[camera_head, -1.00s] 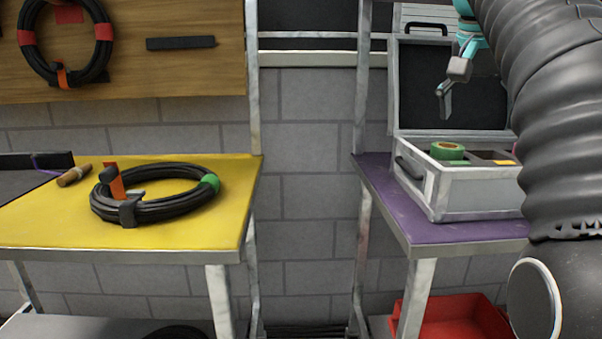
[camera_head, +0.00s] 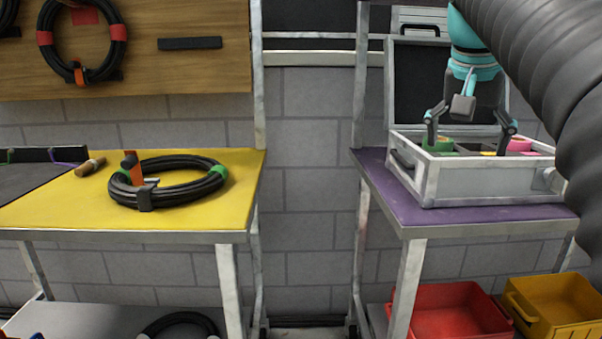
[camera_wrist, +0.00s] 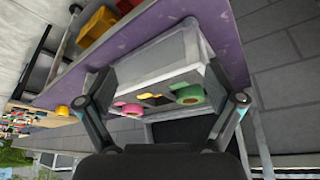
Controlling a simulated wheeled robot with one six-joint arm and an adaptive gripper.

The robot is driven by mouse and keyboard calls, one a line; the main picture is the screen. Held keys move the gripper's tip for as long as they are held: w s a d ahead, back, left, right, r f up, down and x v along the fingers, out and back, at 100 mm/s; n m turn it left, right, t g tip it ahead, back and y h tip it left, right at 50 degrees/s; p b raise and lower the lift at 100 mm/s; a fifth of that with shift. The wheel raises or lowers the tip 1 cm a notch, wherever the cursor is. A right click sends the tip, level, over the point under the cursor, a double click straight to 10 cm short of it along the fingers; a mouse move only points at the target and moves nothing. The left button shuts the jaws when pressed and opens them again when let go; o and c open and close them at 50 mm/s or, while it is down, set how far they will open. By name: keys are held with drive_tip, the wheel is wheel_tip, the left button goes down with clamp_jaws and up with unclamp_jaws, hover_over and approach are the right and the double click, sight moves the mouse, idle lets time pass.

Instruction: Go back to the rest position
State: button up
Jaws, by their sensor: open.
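My gripper (camera_head: 468,125) is open, with its two fingers spread above the open grey case (camera_head: 470,185) on the purple table (camera_head: 480,220). The case's dark-lined lid stands up behind it. Inside the case are a green tape roll (camera_head: 438,145), a pink roll (camera_head: 519,143) and something yellow, partly hidden by the case wall and fingers. In the wrist view the fingers (camera_wrist: 165,112) are apart, with the green roll (camera_wrist: 189,94) and the pink roll (camera_wrist: 131,110) seen between them. Nothing is held between the fingers.
A yellow table (camera_head: 60,210) at left bears a black cable coil (camera_head: 180,193) with orange and green bands, and a brown-handled tool (camera_head: 90,167). A red bin (camera_head: 450,310) and a yellow bin (camera_head: 555,305) stand below the purple table. A gap separates the tables.

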drive_tip(key=s+a+f+n+y, duration=0.1)
drive_tip(key=s+f, duration=0.4)
drive_tip(key=f, duration=0.5)
drive_tip(key=s+a+f+n+t, duration=0.1)
drive_tip(key=s+a+f+n, duration=0.2)
drive_tip(key=f, duration=0.8)
drive_tip(key=s+a+f+n+y, duration=0.1)
drive_tip(key=s+a+f+n, duration=0.1)
drive_tip(key=s+a+f, duration=0.3)
drive_tip(key=s+f, duration=0.4)
drive_tip(key=f, duration=0.1)
drive_tip(key=shift+a+f+n+t+y, duration=0.15)
drive_tip(key=shift+a+n+t+y, duration=0.15)
drive_tip(key=shift+a+t, duration=0.1)
drive_tip(key=shift+w, duration=0.1)
